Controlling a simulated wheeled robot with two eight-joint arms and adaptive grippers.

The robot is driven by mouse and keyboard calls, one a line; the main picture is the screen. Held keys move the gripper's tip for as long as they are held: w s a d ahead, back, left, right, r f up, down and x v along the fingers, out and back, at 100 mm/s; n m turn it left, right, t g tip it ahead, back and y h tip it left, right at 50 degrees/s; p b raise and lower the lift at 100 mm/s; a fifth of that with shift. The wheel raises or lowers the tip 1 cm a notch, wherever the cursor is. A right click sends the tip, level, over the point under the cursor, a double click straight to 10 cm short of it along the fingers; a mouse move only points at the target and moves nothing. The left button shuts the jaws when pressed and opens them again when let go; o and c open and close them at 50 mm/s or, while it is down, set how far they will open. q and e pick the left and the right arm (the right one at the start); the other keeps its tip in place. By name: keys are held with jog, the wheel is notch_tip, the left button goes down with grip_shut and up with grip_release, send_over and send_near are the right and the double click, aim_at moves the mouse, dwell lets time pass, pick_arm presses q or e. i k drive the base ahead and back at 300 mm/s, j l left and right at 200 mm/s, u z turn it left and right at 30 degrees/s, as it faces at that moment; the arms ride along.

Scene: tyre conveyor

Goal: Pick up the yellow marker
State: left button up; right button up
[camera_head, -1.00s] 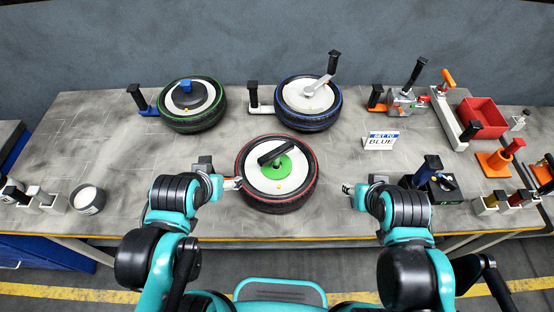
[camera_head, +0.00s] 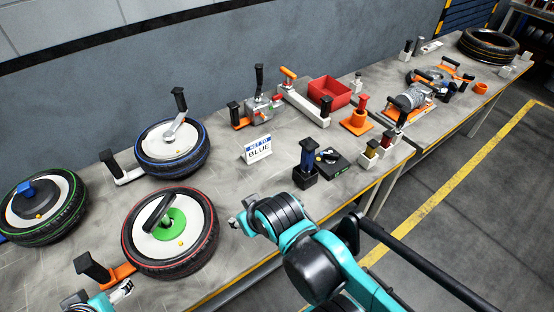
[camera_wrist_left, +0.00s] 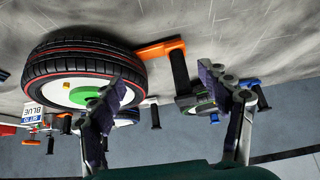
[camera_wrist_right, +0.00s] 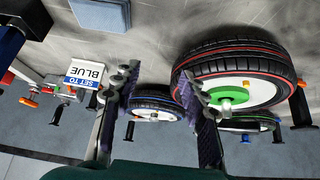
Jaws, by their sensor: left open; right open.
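A small upright piece with a dark top and yellow body (camera_head: 370,152) stands in a pale holder near the front right edge of the near table. It looks like the yellow marker, but it is small in the head view. A similar red piece (camera_head: 386,145) stands beside it. My right gripper (camera_head: 238,222) is open and empty above the table, right of the red-rimmed tyre and well left of the markers. It also shows in the right wrist view (camera_wrist_right: 160,88). My left gripper (camera_head: 122,291) is open and empty by the red-rimmed tyre; it also shows in the left wrist view (camera_wrist_left: 168,88).
Red-rimmed (camera_head: 205,240), blue-rimmed (camera_head: 200,165) and green-rimmed (camera_head: 70,222) tyres occupy the left.

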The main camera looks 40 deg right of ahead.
aim_at(373, 144)
jog(key=k+z, duration=0.1)
jog(key=z, duration=1.9)
